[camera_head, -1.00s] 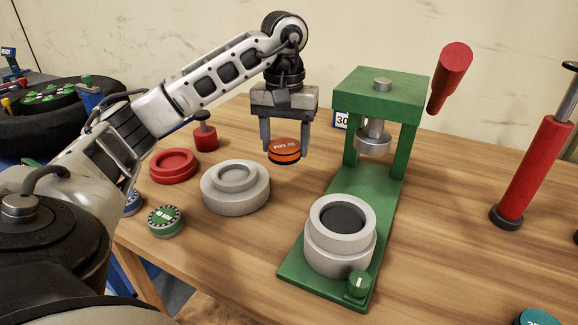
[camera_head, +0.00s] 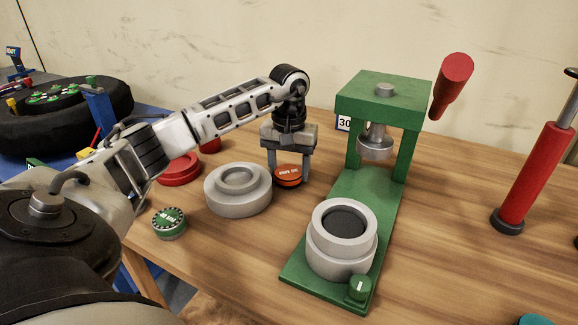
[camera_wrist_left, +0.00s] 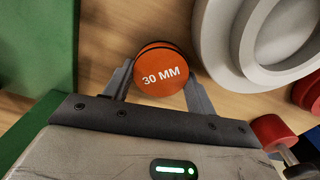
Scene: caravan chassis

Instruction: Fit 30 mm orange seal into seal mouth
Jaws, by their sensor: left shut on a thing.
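My left gripper (camera_head: 288,180) is shut on the orange seal (camera_head: 287,174), a flat round disc held low over the table. The wrist view shows the seal (camera_wrist_left: 165,76) between both fingers with "30 MM" facing up. I cannot tell whether it touches the table. To its left is a grey stepped ring (camera_head: 238,203). To its right stands a green press (camera_head: 384,95) with a grey round cup (camera_head: 342,260) on the front of its base; the cup's open top has a dark inside. I cannot tell which grey part is the seal mouth. My right gripper is not in view.
A red lever handle (camera_head: 455,84) sticks out at the press's right.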

